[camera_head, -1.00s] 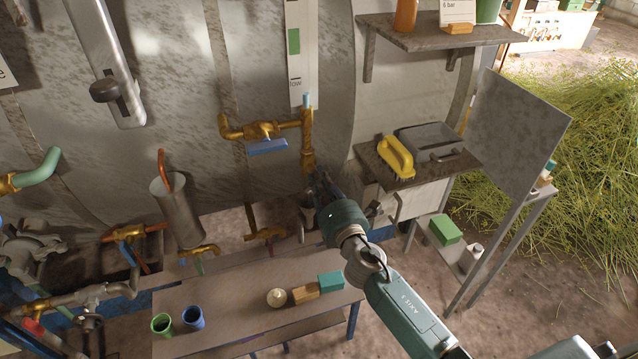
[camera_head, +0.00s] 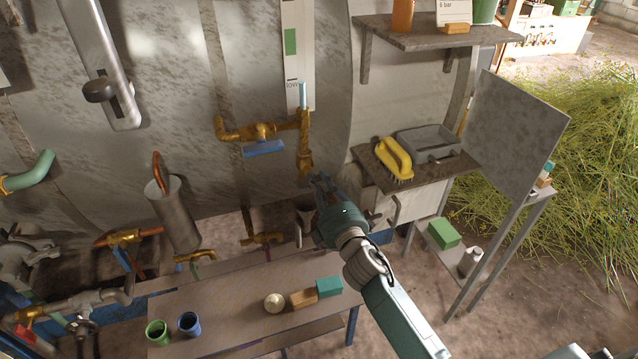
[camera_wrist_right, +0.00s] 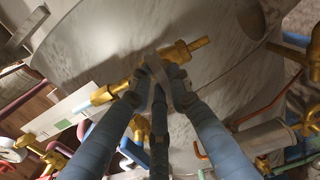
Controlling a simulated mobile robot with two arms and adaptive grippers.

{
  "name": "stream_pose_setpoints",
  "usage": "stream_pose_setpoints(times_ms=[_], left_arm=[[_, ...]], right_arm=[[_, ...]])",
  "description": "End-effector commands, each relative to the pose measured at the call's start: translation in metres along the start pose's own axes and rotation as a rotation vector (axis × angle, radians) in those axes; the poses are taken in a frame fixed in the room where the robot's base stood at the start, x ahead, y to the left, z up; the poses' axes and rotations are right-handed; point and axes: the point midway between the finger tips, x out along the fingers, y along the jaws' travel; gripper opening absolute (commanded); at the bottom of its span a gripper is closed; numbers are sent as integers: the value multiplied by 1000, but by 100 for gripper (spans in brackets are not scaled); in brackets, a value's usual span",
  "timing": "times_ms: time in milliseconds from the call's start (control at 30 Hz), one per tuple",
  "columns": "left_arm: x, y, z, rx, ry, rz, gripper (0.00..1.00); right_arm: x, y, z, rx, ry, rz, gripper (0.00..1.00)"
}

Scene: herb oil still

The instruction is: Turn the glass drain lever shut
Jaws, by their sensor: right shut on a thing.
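The brass drain fitting (camera_head: 305,160) hangs below the light blue gauge glass (camera_head: 303,95) on the tank's face. My right gripper (camera_head: 319,180) is at its lower end, just right of and below the brass. In the right wrist view the gripper (camera_wrist_right: 161,72) is shut at the brass drain fitting (camera_wrist_right: 185,49), its grey pads close together. The drain lever itself is hidden between the pads, so its angle cannot be told. The gauge glass (camera_wrist_right: 84,106) runs off to the left there. My left gripper is not in view.
A blue lever (camera_head: 263,148) sits on the brass pipe left of the fitting. A shelf (camera_head: 440,165) with a yellow brush (camera_head: 394,158) is close to the right. A low bench (camera_head: 240,300) with cups and blocks stands below. More pipes are at left.

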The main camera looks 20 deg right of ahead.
Motion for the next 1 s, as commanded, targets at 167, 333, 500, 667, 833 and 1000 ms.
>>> stream_pose_setpoints(times_ms=[167, 333, 500, 667, 833, 1000], left_arm=[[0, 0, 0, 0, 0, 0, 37], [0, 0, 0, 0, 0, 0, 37], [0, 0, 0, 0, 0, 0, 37], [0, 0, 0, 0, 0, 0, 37], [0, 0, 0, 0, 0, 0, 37], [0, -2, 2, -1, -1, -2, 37]], right_arm=[[0, -1, 0, 26, 0, -1, 0], [0, -1, 0, 28, 0, -1, 0], [0, -1, 0, 28, 0, -2, 0], [0, -1, 0, 26, 0, -2, 37], [0, -1, 0, 24, 0, -1, 37], [-6, -2, 0, 23, 0, -2, 37]])
